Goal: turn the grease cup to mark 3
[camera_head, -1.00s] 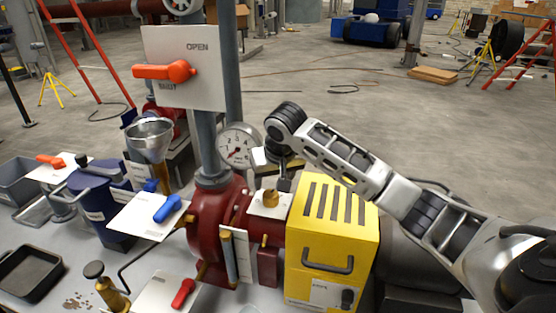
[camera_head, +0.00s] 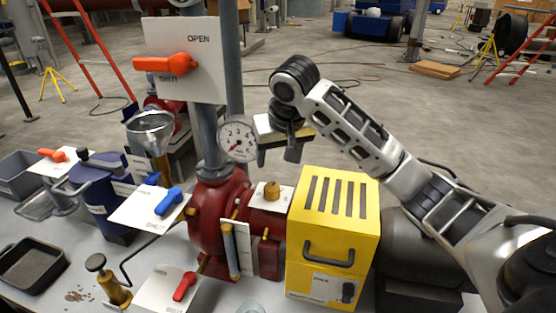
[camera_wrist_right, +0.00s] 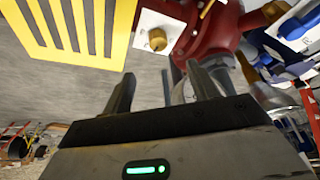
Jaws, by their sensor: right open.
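The grease cup (camera_head: 272,190) is a small brass cap on a white plate (camera_head: 263,202) on top of the red pump housing, just left of the yellow box. In the right wrist view the brass cap (camera_wrist_right: 157,40) shows beyond the fingers, apart from them. My right gripper (camera_head: 278,154) hangs above and behind the cup, in front of the gauge's right side. Its two fingers (camera_wrist_right: 164,88) are spread with nothing between them. The marks around the cup are too small to read. My left gripper is not in view.
The yellow slotted box (camera_head: 333,235) stands right beside the cup. A pressure gauge (camera_head: 237,138) and a grey vertical pipe (camera_head: 207,130) rise behind and left. A blue lever (camera_head: 168,202), a red lever (camera_head: 185,287) and an orange lever (camera_head: 165,64) are on nearby plates.

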